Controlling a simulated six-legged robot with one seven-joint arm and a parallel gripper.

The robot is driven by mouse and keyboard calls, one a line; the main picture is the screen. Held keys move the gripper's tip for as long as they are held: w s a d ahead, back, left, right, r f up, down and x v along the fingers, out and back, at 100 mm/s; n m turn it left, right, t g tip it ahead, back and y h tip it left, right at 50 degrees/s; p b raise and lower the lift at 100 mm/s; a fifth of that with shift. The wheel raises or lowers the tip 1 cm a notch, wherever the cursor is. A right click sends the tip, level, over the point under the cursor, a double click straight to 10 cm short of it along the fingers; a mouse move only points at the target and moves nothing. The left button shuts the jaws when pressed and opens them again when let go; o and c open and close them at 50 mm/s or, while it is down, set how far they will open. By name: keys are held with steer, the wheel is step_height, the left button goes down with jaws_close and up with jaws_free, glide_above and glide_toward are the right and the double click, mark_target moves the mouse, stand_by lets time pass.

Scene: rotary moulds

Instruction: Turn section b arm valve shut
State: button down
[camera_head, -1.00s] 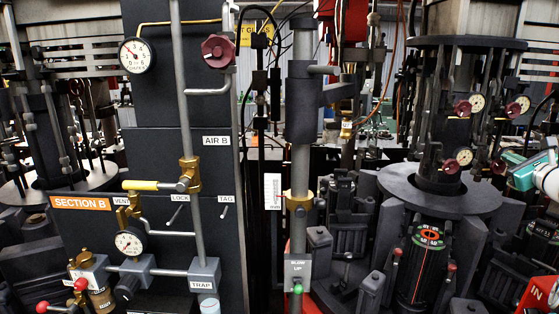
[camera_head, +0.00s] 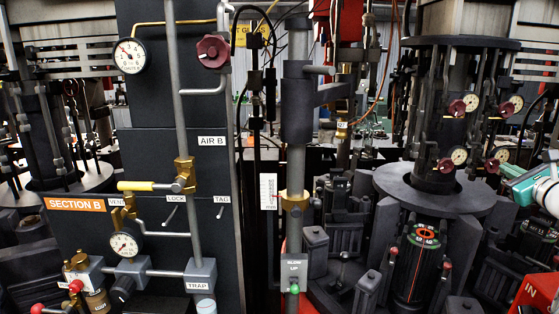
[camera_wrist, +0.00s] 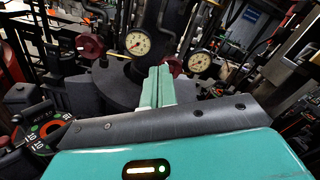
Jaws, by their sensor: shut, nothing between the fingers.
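A dark panel with an orange "SECTION B" label (camera_head: 76,205) stands at the left in the head view. On it a brass valve (camera_head: 185,172) sits on a vertical pipe, its yellow lever (camera_head: 138,186) lying level across the pipe. A maroon round knob (camera_head: 212,51) is higher up. The column at the right carries several small maroon knobs (camera_head: 457,108) beside gauges. I cannot tell which of these is the arm valve. My gripper (camera_wrist: 160,75) is shut and empty in the wrist view, with a maroon knob (camera_wrist: 91,45) and a gauge (camera_wrist: 138,42) beyond it, apart from the fingers.
A vertical pipe with a brass collar (camera_head: 295,201) and a "BLOW UP" box (camera_head: 294,270) stands between panel and column. A round dark platform (camera_head: 432,192) surrounds the column, with blocky moulds below. A red "IN" box (camera_head: 535,292) is at the lower right.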

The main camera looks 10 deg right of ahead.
mark_target(492, 166)
steer(key=x, duration=0.7)
steer(key=shift+a+f, duration=0.2)
steer(key=shift+s+d+f, duration=0.1)
steer(key=shift+d+f, duration=0.05)
steer(key=shift+d, duration=0.1)
stand_by(0.7)
